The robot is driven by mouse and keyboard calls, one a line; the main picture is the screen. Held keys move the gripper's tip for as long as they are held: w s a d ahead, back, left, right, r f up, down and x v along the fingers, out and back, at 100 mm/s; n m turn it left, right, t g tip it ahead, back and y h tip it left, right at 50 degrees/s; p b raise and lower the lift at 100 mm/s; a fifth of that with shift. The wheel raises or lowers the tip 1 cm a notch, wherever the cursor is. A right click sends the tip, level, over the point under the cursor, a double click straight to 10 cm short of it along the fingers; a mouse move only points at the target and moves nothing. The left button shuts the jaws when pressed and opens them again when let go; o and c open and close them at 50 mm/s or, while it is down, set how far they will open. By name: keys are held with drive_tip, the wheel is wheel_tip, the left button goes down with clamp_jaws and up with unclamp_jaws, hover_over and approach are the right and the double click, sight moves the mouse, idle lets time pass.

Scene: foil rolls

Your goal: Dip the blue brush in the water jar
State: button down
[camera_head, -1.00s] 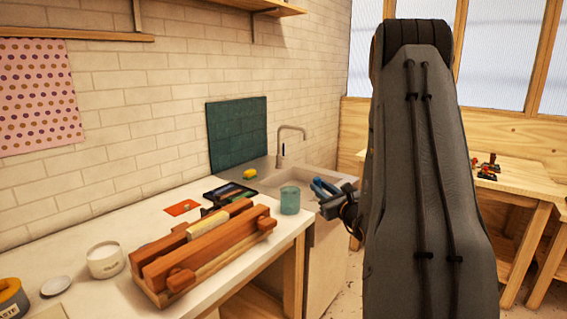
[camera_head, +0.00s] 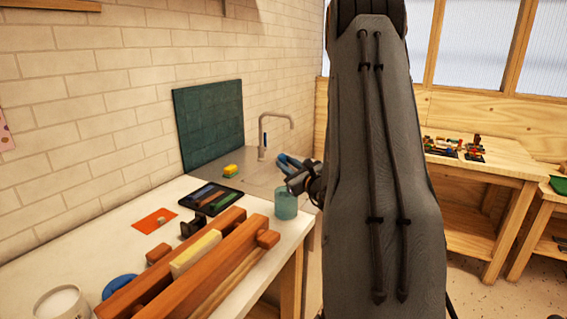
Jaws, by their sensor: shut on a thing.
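The water jar (camera_head: 286,204) is a teal, see-through cylinder standing upright at the right end of the white worktop, near the sink. My gripper (camera_head: 291,168) is in front of or just above the jar's rim in the picture, reaching in from the right. It is shut on the blue brush. The brush is too small and covered to make out apart from the blue parts at the jaws. I cannot tell whether its tip is inside the jar. My grey arm hides what lies right of the gripper.
A red-brown wooden press (camera_head: 195,262) lies left of the jar on the worktop (camera_head: 60,262). A dark tray (camera_head: 209,198), an orange card (camera_head: 155,221) and a yellow sponge (camera_head: 231,170) lie behind. The tap (camera_head: 263,138) rises behind the jar.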

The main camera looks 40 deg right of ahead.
wheel_tip(320, 180, down, 9)
drive_tip(key=b, duration=0.6)
drive_tip(key=shift+f, duration=0.15)
drive_tip(key=shift+a, duration=0.1)
idle(0.5)
wheel_tip(320, 180, up, 8)
drive_tip(key=p, duration=0.3)
drive_tip(key=shift+f, duration=0.2)
idle(0.4)
idle(2.0)
drive_tip(key=shift+r+p, duration=0.7)
drive_tip(key=shift+r, duration=1.3)
drive_tip(key=shift+a, duration=0.1)
